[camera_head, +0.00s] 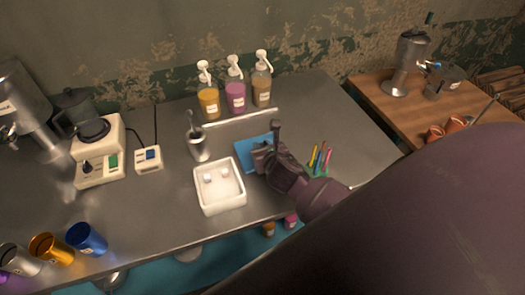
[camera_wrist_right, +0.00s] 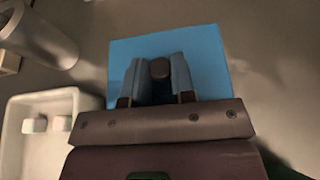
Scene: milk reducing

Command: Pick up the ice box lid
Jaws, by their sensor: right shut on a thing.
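The ice box lid (camera_head: 245,153) is a flat blue panel on the metal counter, just right of the ice box. It also shows in the right wrist view (camera_wrist_right: 205,55), with a dark round knob (camera_wrist_right: 160,68) near its middle. My right gripper (camera_wrist_right: 159,75) is shut on the knob, one finger on each side of it. In the head view my right gripper (camera_head: 262,156) covers much of the lid. I cannot tell whether the lid touches the counter. The white ice box (camera_head: 222,207) is open, with a few pale ice cubes inside. My left gripper is not in view.
A metal cup with utensils (camera_head: 199,148) stands behind the ice box. Several pump bottles (camera_head: 235,95) stand at the back. A holder with colored sticks (camera_head: 318,170) is close right of my gripper. Coloured cups (camera_head: 86,238) and a white appliance (camera_head: 100,155) are left.

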